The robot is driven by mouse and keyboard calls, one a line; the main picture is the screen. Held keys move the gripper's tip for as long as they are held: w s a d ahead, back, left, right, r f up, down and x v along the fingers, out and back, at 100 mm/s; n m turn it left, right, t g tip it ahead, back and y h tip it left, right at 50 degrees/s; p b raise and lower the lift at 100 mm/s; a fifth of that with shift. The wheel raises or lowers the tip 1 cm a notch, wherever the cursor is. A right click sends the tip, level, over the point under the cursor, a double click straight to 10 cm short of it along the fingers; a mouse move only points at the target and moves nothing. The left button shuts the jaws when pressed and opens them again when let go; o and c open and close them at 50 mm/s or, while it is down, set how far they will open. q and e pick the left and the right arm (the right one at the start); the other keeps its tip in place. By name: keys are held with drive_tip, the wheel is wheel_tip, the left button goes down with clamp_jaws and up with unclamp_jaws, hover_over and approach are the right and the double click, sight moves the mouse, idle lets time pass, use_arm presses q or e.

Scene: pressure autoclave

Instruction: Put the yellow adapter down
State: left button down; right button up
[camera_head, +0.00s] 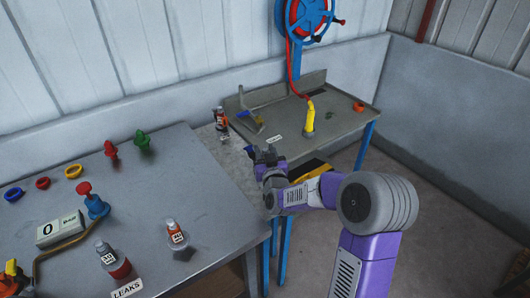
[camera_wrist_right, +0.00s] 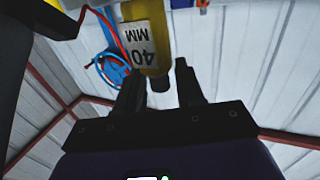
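The yellow adapter (camera_wrist_right: 155,52) is a yellow cylinder with a white "40 MM" label and a dark narrower end. In the right wrist view it comes down from the top edge, and its narrow end sits between my right fingertips. My right gripper (camera_wrist_right: 161,80) looks closed around that end, though the contact is not clear. In the head view this gripper (camera_head: 265,151) is over the near left edge of the small grey table (camera_head: 345,120). There I cannot make out the adapter at the fingers. My left gripper is not in view.
A yellow tool (camera_head: 308,118) stands on the small table by the red hose of a blue reel (camera_head: 305,18). A grey bracket (camera_head: 245,108), a bottle (camera_head: 221,120) and a red ring (camera_head: 358,106) are near. The left bench (camera_head: 150,215) holds rings, fittings and bottles.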

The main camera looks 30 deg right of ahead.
drive_tip(key=shift+o, duration=0.8)
drive_tip(key=shift+r+p, duration=0.4)
drive_tip(key=shift+p, duration=0.05)
drive_tip(key=b+v, duration=0.1)
drive_tip(key=v, duration=1.1)
drive_tip(key=shift+f, duration=0.1)
